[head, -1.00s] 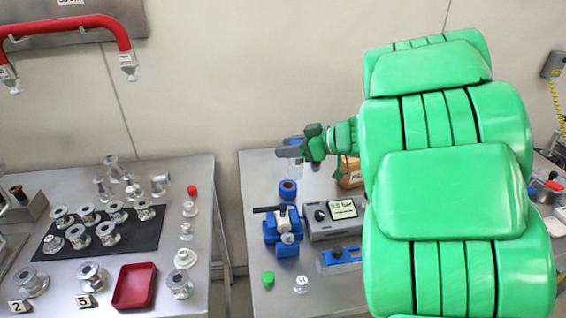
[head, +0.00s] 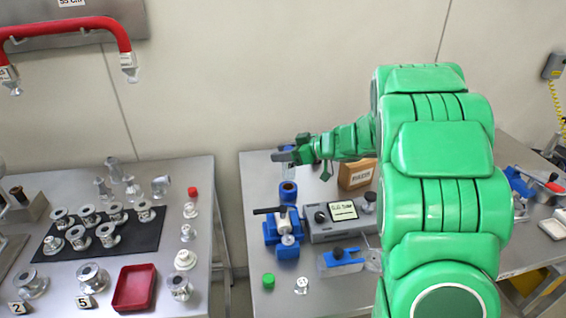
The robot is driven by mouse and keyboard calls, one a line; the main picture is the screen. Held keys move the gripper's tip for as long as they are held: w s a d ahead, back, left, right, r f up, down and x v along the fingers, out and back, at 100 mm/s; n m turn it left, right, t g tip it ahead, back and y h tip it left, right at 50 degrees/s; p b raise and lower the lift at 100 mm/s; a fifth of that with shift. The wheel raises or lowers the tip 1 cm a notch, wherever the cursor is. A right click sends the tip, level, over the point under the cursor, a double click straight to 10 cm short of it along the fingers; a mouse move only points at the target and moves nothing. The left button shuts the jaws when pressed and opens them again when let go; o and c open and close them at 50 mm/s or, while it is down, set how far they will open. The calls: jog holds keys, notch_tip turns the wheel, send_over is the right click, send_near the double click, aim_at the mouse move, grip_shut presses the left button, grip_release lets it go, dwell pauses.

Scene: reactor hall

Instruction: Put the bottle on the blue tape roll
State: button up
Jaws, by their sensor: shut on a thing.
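The blue tape roll (head: 288,193) lies on the right metal table, behind the blue clamp-like device. My gripper (head: 285,157) is just behind and above the roll in the picture. It is shut on the clear bottle (head: 288,171), which is partly hidden by the fingers. The bottle hangs below the fingers and looks about upright. Its lower end appears right at the top of the roll; I cannot tell whether they touch.
The blue device with a black handle (head: 283,230) stands just in front of the roll. A grey meter (head: 338,220) is at its right, with a cardboard box (head: 356,174) behind. A green cap (head: 268,281) lies near the front. The table left of the roll is clear.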

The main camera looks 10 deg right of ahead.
jog(key=shift+w+f, duration=0.2)
jog(key=shift+f, duration=0.8)
jog(key=shift+w+f, duration=0.15)
jog(key=shift+f, duration=0.85)
jog(key=o, duration=1)
jog(key=shift+f, duration=0.1)
jog(key=shift+o, duration=0.2)
jog(key=v, duration=1.2)
